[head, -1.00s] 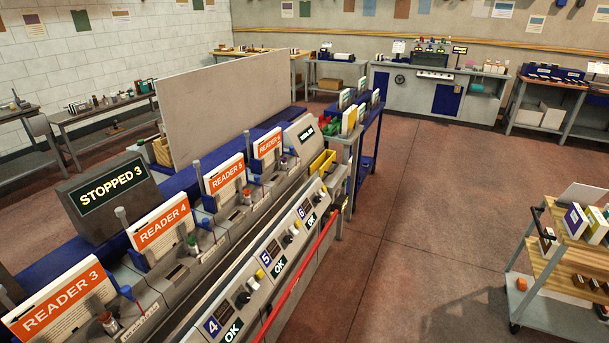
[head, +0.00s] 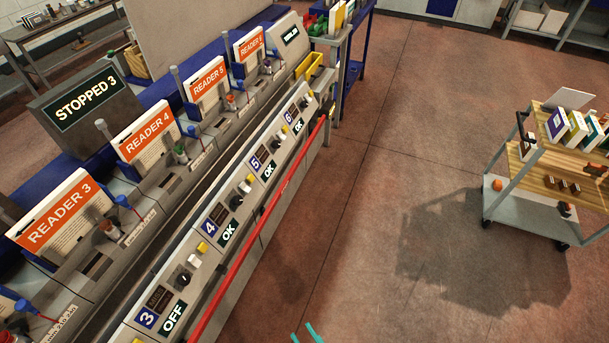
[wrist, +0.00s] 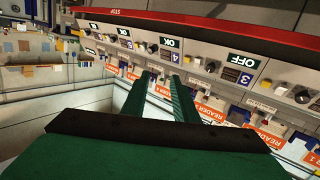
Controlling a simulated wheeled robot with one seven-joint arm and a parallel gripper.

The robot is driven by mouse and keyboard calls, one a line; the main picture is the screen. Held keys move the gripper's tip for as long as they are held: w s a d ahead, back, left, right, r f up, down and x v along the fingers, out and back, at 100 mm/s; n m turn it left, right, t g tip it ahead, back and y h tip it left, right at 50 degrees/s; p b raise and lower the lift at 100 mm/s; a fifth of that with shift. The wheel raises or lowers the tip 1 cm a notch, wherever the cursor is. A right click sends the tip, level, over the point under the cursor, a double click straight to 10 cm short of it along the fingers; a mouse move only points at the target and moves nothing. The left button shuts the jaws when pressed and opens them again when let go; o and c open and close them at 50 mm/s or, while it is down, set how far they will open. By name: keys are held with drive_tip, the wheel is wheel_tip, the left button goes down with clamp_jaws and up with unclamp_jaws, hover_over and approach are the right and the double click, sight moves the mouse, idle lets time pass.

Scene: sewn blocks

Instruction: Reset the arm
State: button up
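My gripper (wrist: 159,80) shows in the wrist view as two green fingers with a clear gap between them. It is open, and nothing shows between the fingers. In the head view only the teal tips of my gripper (head: 306,333) show at the bottom edge, right of the red rail (head: 262,213). The rest of my arm is out of that view. The wrist view looks across the reader bench upside down, with the OFF panel (wrist: 243,60) at upper right.
The bench has control panels; panel 3 (head: 160,305) reads OFF, while 4, 5 and 6 read OK. A sign (head: 88,97) reads STOPPED 3. A wooden-topped cart (head: 555,165) stands at right. The floor (head: 385,190) between bench and cart is clear.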

drive_tip(key=s+r+m+t+h, duration=0.1)
drive_tip(key=s+r+m+h, duration=0.6)
drive_tip(key=r, duration=0.4)
drive_tip(key=shift+s+a+m+h, duration=0.3)
drive_tip(key=shift+s+h, duration=0.25)
drive_tip(key=shift+h, duration=0.55)
